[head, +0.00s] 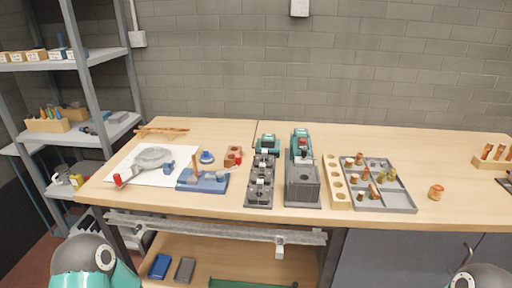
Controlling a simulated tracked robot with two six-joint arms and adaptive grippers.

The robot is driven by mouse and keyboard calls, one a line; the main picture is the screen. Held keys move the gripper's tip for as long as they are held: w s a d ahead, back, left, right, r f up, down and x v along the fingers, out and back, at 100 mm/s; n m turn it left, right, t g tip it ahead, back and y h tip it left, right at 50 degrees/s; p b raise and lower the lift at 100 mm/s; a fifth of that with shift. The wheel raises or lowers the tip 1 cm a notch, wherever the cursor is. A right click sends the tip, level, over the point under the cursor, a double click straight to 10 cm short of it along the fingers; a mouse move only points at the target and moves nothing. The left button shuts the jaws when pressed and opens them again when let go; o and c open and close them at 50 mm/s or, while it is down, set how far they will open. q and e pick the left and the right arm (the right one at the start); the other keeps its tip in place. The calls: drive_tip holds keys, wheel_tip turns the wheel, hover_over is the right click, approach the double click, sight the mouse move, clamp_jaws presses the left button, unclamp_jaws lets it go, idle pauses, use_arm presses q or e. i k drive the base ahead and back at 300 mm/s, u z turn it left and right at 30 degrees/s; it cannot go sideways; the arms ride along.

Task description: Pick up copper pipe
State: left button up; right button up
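Long copper-coloured pipe (162,131) lies on a small rack at the back left of the workbench (230,134). Short copper fittings (365,173) stand or lie in the grey compartment tray (398,207) on the right half. One copper fitting (436,192) stands alone on the bench right of that tray. Several copper pieces stand in a wooden block (487,163) at the far right. Which one is the copper pipe of the task I cannot tell. Only rounded parts of my arms show at the bottom left and bottom right corners; neither gripper is in view.
A white sheet (120,165) with tools lies at the bench's left. A blue fixture (204,184), dark grey blocks (259,194) and a wooden holed strip (335,190) fill the middle. Metal shelving (95,97) stands left. Free room lies at the right and along the back.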

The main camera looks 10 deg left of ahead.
sight(195, 171)
drive_tip(key=k, duration=1)
drive_tip(key=u, duration=0.45)
drive_tip(key=i, duration=1.35)
drive_tip(key=u, duration=0.05)
